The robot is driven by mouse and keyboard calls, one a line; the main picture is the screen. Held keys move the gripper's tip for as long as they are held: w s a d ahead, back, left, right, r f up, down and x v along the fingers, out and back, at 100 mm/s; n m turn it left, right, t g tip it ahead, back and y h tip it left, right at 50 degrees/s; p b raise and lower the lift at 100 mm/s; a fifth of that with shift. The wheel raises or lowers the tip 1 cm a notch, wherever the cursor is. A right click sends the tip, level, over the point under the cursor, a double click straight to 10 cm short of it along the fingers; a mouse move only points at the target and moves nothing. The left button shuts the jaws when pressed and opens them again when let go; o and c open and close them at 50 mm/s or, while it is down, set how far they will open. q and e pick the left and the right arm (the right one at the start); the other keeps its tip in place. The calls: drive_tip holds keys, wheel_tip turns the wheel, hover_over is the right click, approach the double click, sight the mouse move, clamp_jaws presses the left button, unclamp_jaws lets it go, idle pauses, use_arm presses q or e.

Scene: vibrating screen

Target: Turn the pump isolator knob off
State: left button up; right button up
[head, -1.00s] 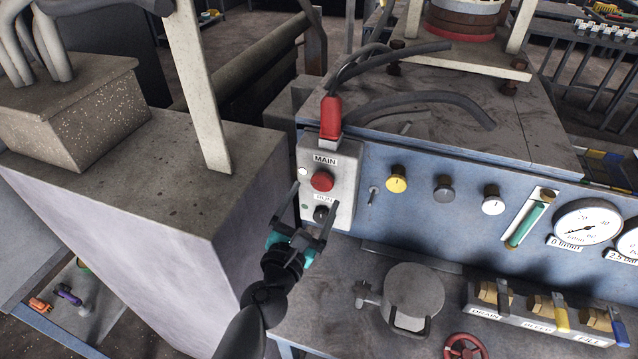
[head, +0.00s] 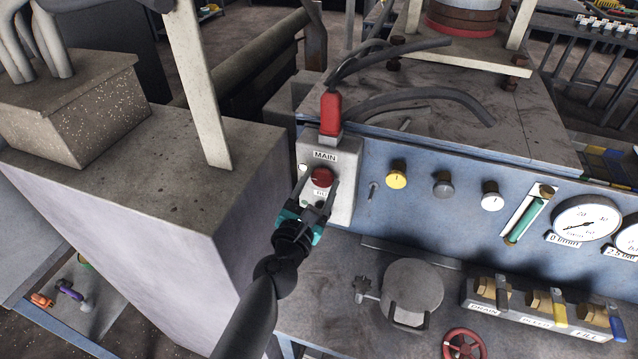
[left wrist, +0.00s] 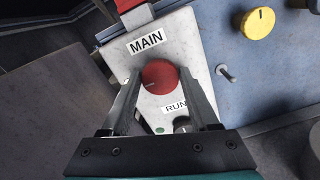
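A red round knob (head: 321,177) sits under the MAIN label on a light grey switch box (head: 345,190). It also shows in the left wrist view (left wrist: 159,76), with a short pale mark on its face. No label reading pump isolator is visible. My left gripper (head: 321,181) is open in front of the box. In the left wrist view its fingers (left wrist: 159,80) stand on either side of the red knob, close to its rim; contact cannot be told. A dark knob (left wrist: 181,123) by the RUN label is partly hidden behind the right finger. My right gripper is not in view.
A toggle (head: 373,190) and yellow (head: 396,176), grey (head: 443,186) and white (head: 492,195) knobs sit right of the box on the blue panel. A red plug (head: 330,113) with cables stands above it. A grey cabinet (head: 170,215) rises at the left.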

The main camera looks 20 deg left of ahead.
use_arm(q)
drive_tip(key=c, duration=0.9)
drive_tip(key=shift+o, duration=0.2)
drive_tip(key=shift+m, duration=0.3)
drive_tip(key=m, duration=0.3)
drive_tip(key=shift+m, duration=0.4)
drive_tip(key=m+p, duration=0.1)
drive_tip(key=m, duration=0.3)
drive_tip(key=shift+m, duration=0.3)
drive_tip(key=m+p, duration=0.1)
drive_tip(key=m, duration=0.3)
drive_tip(key=shift+f+p, duration=0.1)
drive_tip(key=shift+p, duration=0.3)
drive_tip(key=shift+f+m+p, duration=0.1)
drive_tip(key=shift+m+p, duration=0.6)
drive_tip(key=shift+m, duration=1.8)
